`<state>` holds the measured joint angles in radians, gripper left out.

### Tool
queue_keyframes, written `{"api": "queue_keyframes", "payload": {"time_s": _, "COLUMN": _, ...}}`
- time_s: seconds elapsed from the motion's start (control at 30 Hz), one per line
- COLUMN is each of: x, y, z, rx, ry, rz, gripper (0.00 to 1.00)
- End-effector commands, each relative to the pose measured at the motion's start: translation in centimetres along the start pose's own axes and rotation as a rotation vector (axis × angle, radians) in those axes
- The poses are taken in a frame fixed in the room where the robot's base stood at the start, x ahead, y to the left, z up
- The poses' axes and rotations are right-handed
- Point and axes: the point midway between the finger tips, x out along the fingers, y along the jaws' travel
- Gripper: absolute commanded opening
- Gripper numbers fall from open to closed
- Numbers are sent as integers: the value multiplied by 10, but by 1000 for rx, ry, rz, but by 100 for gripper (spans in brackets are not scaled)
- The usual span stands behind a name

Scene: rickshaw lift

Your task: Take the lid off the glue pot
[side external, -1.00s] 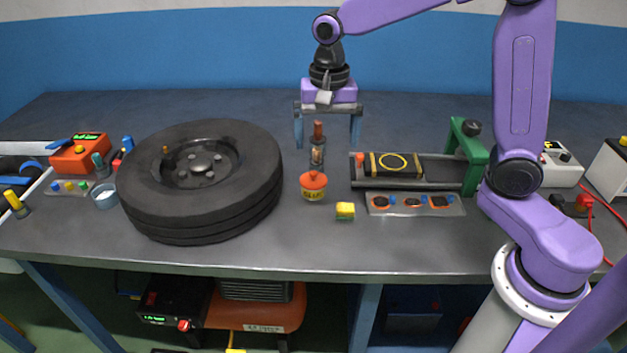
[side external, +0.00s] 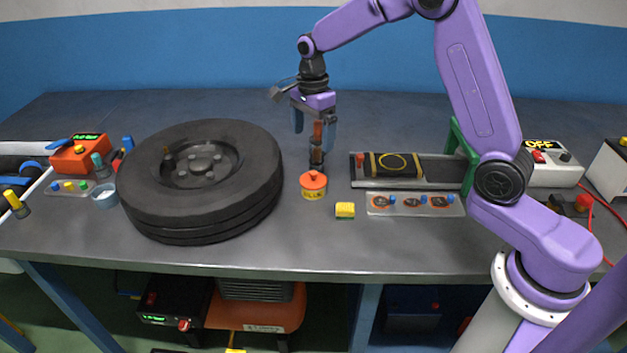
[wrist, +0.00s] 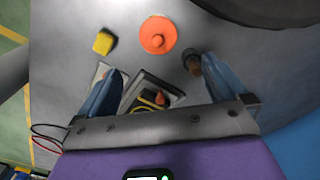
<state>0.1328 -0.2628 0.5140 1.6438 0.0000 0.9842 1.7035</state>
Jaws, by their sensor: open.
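The glue pot (side external: 313,194) is a small yellow tub standing upright on the bench, right of the tyre. Its orange-red lid (side external: 314,180) with a knob sits on top. In the wrist view the lid (wrist: 158,35) shows from above, ahead of and roughly between the fingers. My gripper (side external: 313,138) is open, above and behind the pot, not touching it. Its blue fingers (wrist: 160,68) also show in the wrist view, with nothing visibly held between them.
A brown-topped upright tool (side external: 316,156) stands just behind the pot, close to my right finger in the wrist view. A large tyre (side external: 200,200) lies left. A yellow sponge-like block (side external: 345,210) and a parts tray (side external: 412,204) are to the right.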

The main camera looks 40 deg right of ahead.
Motion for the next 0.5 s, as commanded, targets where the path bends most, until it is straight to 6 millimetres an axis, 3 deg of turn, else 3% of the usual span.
{"api": "queue_keyframes", "payload": {"time_s": 0.23, "x": 46, "y": 1, "z": 0, "rx": -2, "ry": 1, "rz": 5, "gripper": 100}}
{"api": "queue_keyframes", "payload": {"time_s": 0.5, "x": 67, "y": 1, "z": 0, "rx": -3, "ry": 0, "rz": 1, "gripper": 100}}
